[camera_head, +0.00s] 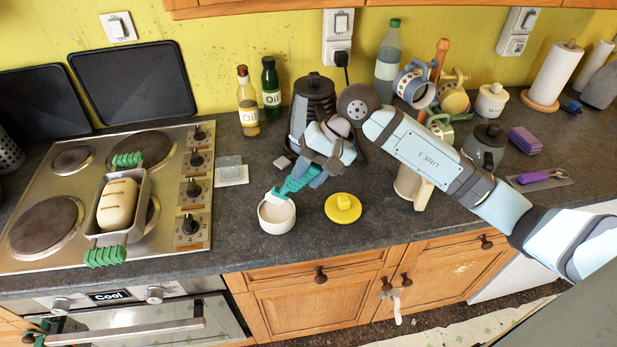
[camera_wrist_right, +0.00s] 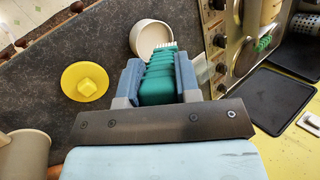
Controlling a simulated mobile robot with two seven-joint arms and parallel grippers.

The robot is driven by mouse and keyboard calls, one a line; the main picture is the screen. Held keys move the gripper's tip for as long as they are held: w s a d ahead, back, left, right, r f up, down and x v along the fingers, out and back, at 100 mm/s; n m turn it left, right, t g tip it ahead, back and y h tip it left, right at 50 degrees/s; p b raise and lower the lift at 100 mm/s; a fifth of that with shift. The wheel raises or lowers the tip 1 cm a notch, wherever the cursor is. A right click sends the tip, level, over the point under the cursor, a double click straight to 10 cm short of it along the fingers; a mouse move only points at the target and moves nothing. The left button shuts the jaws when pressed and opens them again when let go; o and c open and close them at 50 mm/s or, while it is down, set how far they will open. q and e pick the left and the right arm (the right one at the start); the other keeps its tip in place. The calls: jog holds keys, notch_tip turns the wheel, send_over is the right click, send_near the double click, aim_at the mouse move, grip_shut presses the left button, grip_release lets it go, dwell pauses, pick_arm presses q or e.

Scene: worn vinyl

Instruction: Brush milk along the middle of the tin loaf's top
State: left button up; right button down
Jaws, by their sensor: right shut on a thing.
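My right gripper (camera_head: 306,176) is shut on a teal pastry brush (camera_head: 292,187), which also shows between the fingers in the right wrist view (camera_wrist_right: 158,85). The pale bristles are at the white bowl (camera_head: 277,222); in the wrist view they overlap the bowl (camera_wrist_right: 137,40). How deep they reach, and any milk inside, I cannot tell. The tin loaf (camera_head: 117,204), pale brown with slashes on top, sits in a metal tin (camera_head: 137,222) with green grips on the hob, left of the bowl. My left gripper is not in view.
A yellow lid (camera_head: 343,208) lies right of the bowl. Oil bottles (camera_head: 248,108), a dark kettle (camera_head: 312,103) and a cream jug (camera_head: 408,186) stand around. The counter's front edge (camera_head: 300,254) runs close to the bowl.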

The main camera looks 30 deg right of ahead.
jog(key=shift+r, duration=2)
jog(key=shift+w+a, duration=0.1)
